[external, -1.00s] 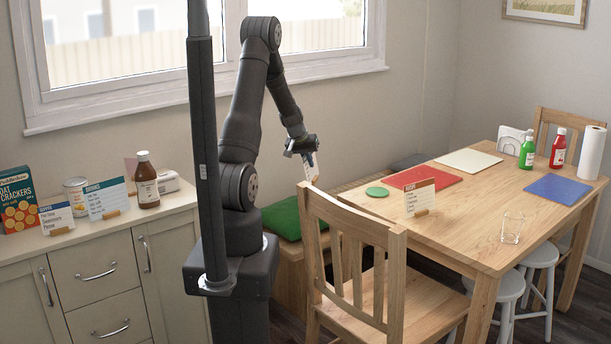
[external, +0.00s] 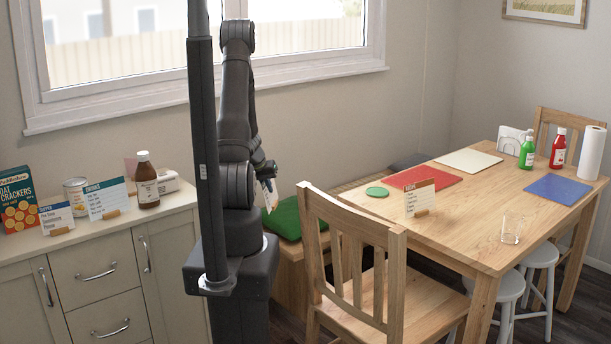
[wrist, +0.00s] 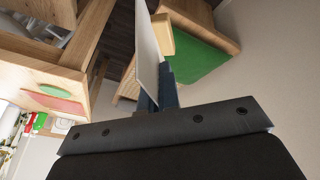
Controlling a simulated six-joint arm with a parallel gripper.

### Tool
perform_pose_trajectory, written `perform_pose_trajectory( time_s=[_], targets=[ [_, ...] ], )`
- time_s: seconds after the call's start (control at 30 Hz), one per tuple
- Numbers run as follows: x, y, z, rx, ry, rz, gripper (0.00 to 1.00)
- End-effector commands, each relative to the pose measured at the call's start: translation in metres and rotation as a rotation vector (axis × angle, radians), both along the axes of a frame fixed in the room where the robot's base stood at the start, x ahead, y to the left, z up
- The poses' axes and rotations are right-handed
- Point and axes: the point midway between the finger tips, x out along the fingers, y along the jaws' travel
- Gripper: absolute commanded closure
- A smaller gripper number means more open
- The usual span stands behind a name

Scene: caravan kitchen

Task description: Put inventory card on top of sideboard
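My gripper (external: 265,172) is shut on a white card (wrist: 148,50) with a small wooden foot (wrist: 160,36). In the external view the held card (external: 269,195) hangs below the gripper, beside my upright arm, above the bench with the green cushion. Its writing cannot be read. The cream sideboard (external: 170,215) is at the left of the external view, with its top partly hidden behind my arm and a dark post. The gripper is to the right of the sideboard, apart from it.
On the sideboard stand a crackers box (external: 17,200), a can (external: 76,196), a blue-headed card (external: 56,217), a teal-headed card (external: 107,198), a brown bottle (external: 146,180) and a white device (external: 167,181). A chair (external: 350,235) stands in front.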

Motion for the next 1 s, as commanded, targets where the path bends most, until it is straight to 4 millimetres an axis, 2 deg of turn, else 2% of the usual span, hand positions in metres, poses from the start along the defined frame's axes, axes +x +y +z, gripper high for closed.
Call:
perform_pose_trajectory(
  time_s=[0.37, 0.53, 0.67, 0.8, 1.0],
  targets=[
    [-0.003, 0.003, -0.002, 0.003, 0.000, 0.000, 1.00],
    [-0.002, 0.003, 0.013, 0.003, -0.005, -0.003, 1.00],
    [-0.001, 0.003, 0.042, 0.004, -0.009, -0.003, 1.00],
    [-0.001, 0.004, 0.084, 0.006, -0.010, -0.003, 1.00],
    [-0.002, 0.004, 0.137, 0.005, -0.008, -0.002, 1.00]
  ],
)
